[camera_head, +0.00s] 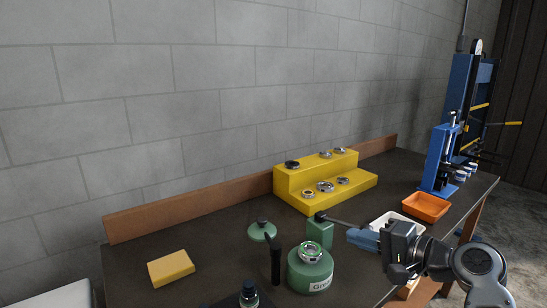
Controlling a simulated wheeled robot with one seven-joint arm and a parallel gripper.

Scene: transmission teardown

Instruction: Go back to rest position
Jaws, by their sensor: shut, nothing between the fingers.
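A green labelled pot (309,276) holding a metal ring, a green lid (262,232) and a yellow sponge (171,268) are on the dark workbench (220,256). Behind are a yellow stepped stand (291,182) with several rings, a white tray (384,221), an orange tray (426,208) and a blue press (437,160).

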